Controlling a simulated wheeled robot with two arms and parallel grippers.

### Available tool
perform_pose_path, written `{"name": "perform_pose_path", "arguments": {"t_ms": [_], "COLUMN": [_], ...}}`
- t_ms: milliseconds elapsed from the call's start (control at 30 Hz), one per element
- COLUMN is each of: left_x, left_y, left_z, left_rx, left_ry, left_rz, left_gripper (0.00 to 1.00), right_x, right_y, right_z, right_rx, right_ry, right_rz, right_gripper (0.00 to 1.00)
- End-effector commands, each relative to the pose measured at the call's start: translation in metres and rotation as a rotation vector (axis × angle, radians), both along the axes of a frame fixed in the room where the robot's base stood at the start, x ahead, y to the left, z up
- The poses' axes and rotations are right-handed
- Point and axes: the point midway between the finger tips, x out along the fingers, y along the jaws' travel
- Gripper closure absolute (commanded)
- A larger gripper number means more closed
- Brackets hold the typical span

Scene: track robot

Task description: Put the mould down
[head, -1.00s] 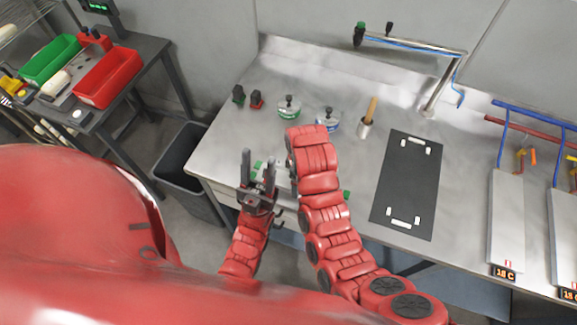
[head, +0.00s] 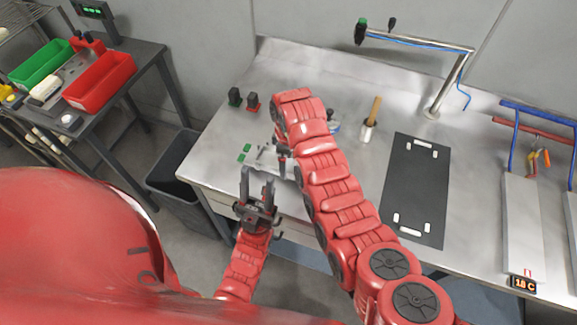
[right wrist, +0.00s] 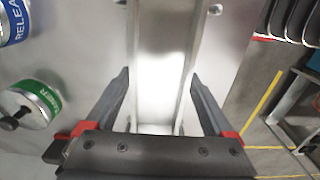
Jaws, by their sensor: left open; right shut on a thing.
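The mould (right wrist: 160,75) is a long grey metal channel with raised side walls, seen between the fingers of my right gripper (right wrist: 160,98) in the right wrist view. In the head view my right arm covers most of the mould; its pale left part (head: 268,163) shows over the near left of the steel bench (head: 222,157). My left gripper (head: 257,186) is open and empty, fingers up, just in front of the bench's near edge.
A can with a green label (right wrist: 35,103) and one with a blue label (right wrist: 12,22) stand beside the mould. A wooden-handled tool stands in a metal cup (head: 367,130). A black mat (head: 415,190) lies to the right. A dark bin (head: 175,170) stands left of the bench.

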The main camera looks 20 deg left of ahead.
Motion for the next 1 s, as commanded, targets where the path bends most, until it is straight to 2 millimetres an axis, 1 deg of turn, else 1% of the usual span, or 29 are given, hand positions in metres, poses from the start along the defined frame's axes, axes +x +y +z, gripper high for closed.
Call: {"name": "perform_pose_path", "arguments": {"t_ms": [33,100,300,400,600,733,767,800,1000], "left_x": [0.000,0.000,0.000,0.000,0.000,0.000,0.000,0.000,0.000], "left_y": [0.000,0.000,0.000,0.000,0.000,0.000,0.000,0.000,0.000], "left_z": [0.006,0.012,0.018,0.019,0.018,0.014,0.015,0.016,0.016], "left_rx": [0.000,0.000,0.000,0.000,0.000,0.000,0.000,0.000,0.000], "left_ry": [0.000,0.000,0.000,0.000,0.000,0.000,0.000,0.000,0.000], "left_rz": [0.000,0.000,0.000,0.000,0.000,0.000,0.000,0.000,0.000], "left_gripper": [0.53,0.53,0.53,0.53,0.53,0.53,0.53,0.53,0.53], "right_x": [-0.001,-0.001,0.000,0.000,0.000,0.000,0.000,0.000,0.000], "right_y": [0.000,-0.001,-0.001,-0.001,-0.001,-0.001,-0.001,-0.001,-0.001], "right_z": [0.000,-0.007,-0.025,-0.029,-0.029,-0.033,-0.032,-0.032,-0.032], "right_rx": [-0.002,-0.003,-0.004,-0.002,-0.001,-0.001,-0.001,-0.001,-0.002], "right_ry": [0.003,0.004,0.002,0.001,0.000,0.000,0.000,0.001,0.001], "right_rz": [0.001,0.001,-0.001,-0.001,-0.001,-0.001,-0.001,-0.001,-0.001], "right_gripper": [1.00,1.00,1.00,1.00,1.00,1.00,0.07,0.00,0.00]}}
